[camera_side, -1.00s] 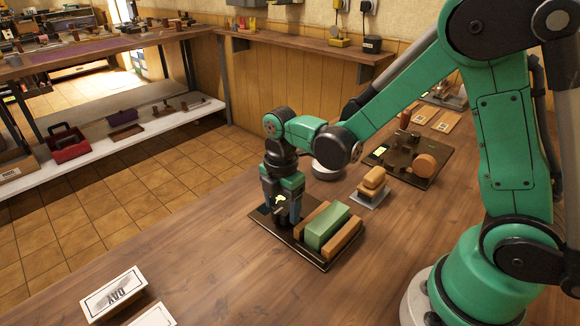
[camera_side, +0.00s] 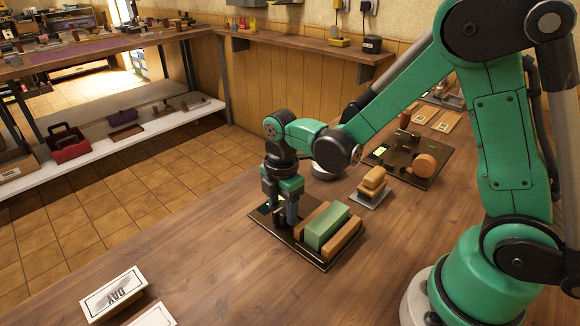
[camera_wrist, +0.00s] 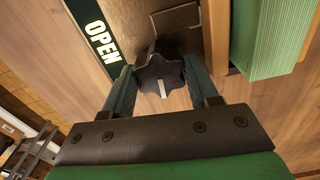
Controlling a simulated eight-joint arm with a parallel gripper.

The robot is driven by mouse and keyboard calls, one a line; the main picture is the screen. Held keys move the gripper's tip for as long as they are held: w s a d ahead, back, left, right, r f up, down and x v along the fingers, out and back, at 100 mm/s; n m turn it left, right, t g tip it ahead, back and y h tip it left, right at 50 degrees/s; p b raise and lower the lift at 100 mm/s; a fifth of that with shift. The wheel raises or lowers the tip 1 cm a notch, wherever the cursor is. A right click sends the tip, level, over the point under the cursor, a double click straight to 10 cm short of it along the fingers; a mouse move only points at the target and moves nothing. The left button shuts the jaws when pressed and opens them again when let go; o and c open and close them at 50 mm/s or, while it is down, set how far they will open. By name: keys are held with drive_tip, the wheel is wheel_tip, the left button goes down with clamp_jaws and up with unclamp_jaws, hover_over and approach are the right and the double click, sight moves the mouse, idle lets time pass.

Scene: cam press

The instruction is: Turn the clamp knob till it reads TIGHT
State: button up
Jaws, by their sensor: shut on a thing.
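The clamp knob (camera_wrist: 160,75) is dark and lobed with a white pointer line, seen in the wrist view. My gripper (camera_wrist: 158,85) is shut on it, with a finger on each side. In the side view my gripper (camera_side: 281,215) points down at the left part of the clamp plate (camera_side: 317,264) and mostly hides the knob. A sign reading OPEN (camera_wrist: 101,40) lies on the plate left of the knob. No TIGHT label shows. A green block (camera_side: 327,228) lies between two wooden bars (camera_side: 343,241) on the plate; its ridged side shows in the wrist view (camera_wrist: 275,35).
A second dark plate (camera_side: 420,176) with an orange round part stands farther back. A small stand with wooden blocks (camera_side: 372,185) lies between the plates. The table's front middle is clear.

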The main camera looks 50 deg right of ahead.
drive_tip(key=m, duration=0.6)
drive_tip(key=shift+m, duration=0.4)
drive_tip(key=m, duration=0.3)
drive_tip(key=shift+m, duration=0.3)
drive_tip(key=m, duration=0.3)
drive_tip(key=shift+m, duration=0.3)
drive_tip(key=m, duration=0.3)
drive_tip(key=shift+m, duration=0.3)
drive_tip(key=m, duration=0.3)
drive_tip(key=shift+m, duration=0.4)
drive_tip(key=m, duration=0.6)
drive_tip(key=shift+m, duration=0.4)
drive_tip(key=o, duration=1)
